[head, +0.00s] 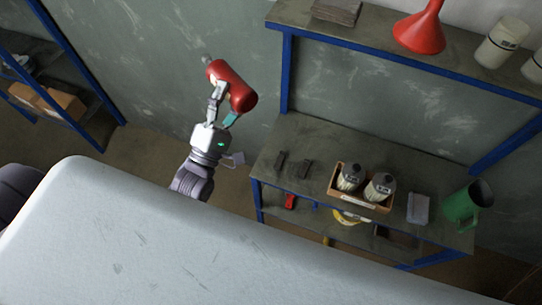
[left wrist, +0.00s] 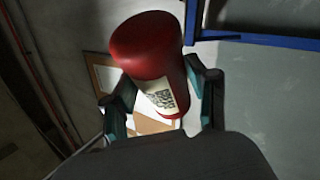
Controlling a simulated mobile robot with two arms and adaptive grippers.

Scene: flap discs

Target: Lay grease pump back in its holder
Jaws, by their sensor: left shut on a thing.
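The red grease pump (head: 240,96) is a rounded red cylinder with a grey tip at its upper left end. My left gripper (head: 223,108) is shut on it and holds it tilted in the air, left of the workbench. In the left wrist view the pump (left wrist: 146,50) sits between the two fingers, with a white printed label facing the camera. My right gripper is not in view.
The bench top (head: 335,145) also carries a wooden box (head: 360,203) with two bottles, a pale container (head: 418,208) and a green jug (head: 469,203). A blue-framed upper shelf (head: 372,53) holds a red funnel (head: 421,29). Another rack (head: 75,110) stands at the left.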

